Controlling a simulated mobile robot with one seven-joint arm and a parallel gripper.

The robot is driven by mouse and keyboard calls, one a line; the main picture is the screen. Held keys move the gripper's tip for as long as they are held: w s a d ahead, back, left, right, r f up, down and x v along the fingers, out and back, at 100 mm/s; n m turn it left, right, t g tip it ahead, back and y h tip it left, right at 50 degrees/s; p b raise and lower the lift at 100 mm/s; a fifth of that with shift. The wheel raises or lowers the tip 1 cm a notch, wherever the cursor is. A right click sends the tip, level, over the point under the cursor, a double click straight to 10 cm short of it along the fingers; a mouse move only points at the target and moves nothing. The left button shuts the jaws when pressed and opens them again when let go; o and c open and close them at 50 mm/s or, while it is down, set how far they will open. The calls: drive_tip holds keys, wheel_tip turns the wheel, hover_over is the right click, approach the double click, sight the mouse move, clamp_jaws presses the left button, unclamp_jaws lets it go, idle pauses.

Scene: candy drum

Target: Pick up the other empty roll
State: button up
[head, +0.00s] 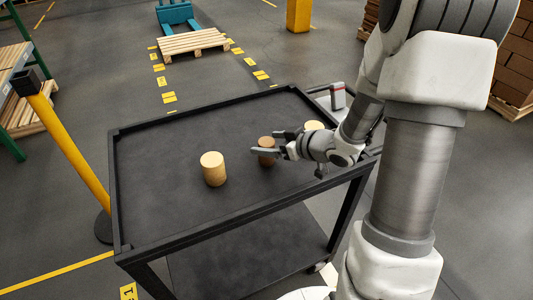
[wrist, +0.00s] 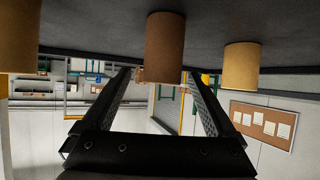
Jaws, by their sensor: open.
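Three short upright rolls stand on the black cart top (head: 150,210). A brown roll (head: 267,158) is in the middle, a pale tan roll (head: 214,170) stands to its left, and another pale roll (head: 314,126) is partly hidden behind my gripper. My gripper (head: 266,143) is open and empty, low over the cart at the brown roll. In the wrist view, which is upside down, the brown roll (wrist: 165,48) lines up between the open fingers; I cannot tell if it is between the tips or just beyond. The pale rolls (wrist: 18,42) (wrist: 240,66) flank it, outside the fingers.
A wooden pallet (head: 193,42) lies on the floor behind.

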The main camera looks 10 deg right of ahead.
drive_tip(key=b+x, duration=0.1)
drive_tip(key=x, duration=0.3)
drive_tip(key=shift+a+f+b, duration=0.2)
drive_tip(key=shift+f+b, duration=0.1)
drive_tip(key=shift+f, duration=0.05)
drive_tip(key=shift+r, duration=0.1)
drive_tip(key=c, duration=1.4)
drive_tip(key=shift+c, duration=0.2)
drive_tip(key=shift+r, duration=0.1)
